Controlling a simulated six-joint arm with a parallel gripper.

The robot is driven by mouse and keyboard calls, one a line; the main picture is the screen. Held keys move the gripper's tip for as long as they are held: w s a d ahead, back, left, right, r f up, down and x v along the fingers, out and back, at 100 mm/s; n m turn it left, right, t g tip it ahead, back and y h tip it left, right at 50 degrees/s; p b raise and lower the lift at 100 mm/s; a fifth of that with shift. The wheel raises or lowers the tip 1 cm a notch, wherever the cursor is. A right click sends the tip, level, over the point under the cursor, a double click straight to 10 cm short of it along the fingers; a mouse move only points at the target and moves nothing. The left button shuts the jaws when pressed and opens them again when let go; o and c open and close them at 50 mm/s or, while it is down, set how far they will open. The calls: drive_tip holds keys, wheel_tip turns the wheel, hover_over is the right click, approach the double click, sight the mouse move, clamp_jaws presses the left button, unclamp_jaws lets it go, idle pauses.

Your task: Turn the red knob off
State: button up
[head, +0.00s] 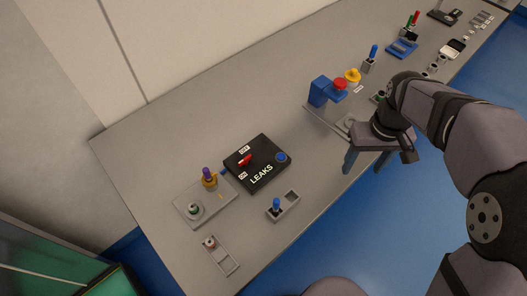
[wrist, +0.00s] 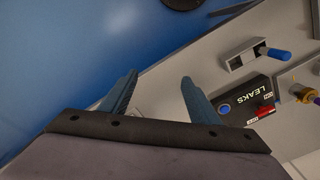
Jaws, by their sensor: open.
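The red knob (head: 245,161) sits on a black box (head: 262,179) marked LEAKS, near the middle of the table. Its bar lies at a slant between the OFF and ON labels; I cannot tell which it is set to. In the wrist view the knob (wrist: 265,110) shows at the right, on the black box (wrist: 238,92). My gripper (head: 366,163) is open and empty, pointing down over the table's front edge, well right of the box. In the wrist view my gripper (wrist: 158,80) has its fingers apart with nothing between them.
A blue button (head: 282,157) is on the same box. A grey plate (head: 188,213) with a purple-topped knob (head: 207,175) stands left. A grey holder (head: 290,203) with a blue peg is in front.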

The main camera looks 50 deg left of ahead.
drive_tip(key=s+a+n+p, duration=0.15)
drive_tip(key=s+a, duration=0.25)
drive_tip(key=a, duration=0.4)
drive_tip(key=s+a+n, duration=0.3)
drive_tip(key=a, duration=0.5)
drive_tip(key=n, duration=0.4)
hover_over(245, 159)
drive_tip(key=shift+f, duration=0.2)
drive_tip(key=shift+f+p, duration=1.45)
drive_tip(key=shift+f, duration=2.25)
drive_tip(key=shift+c, duration=0.3)
drive_tip(key=c, duration=1)
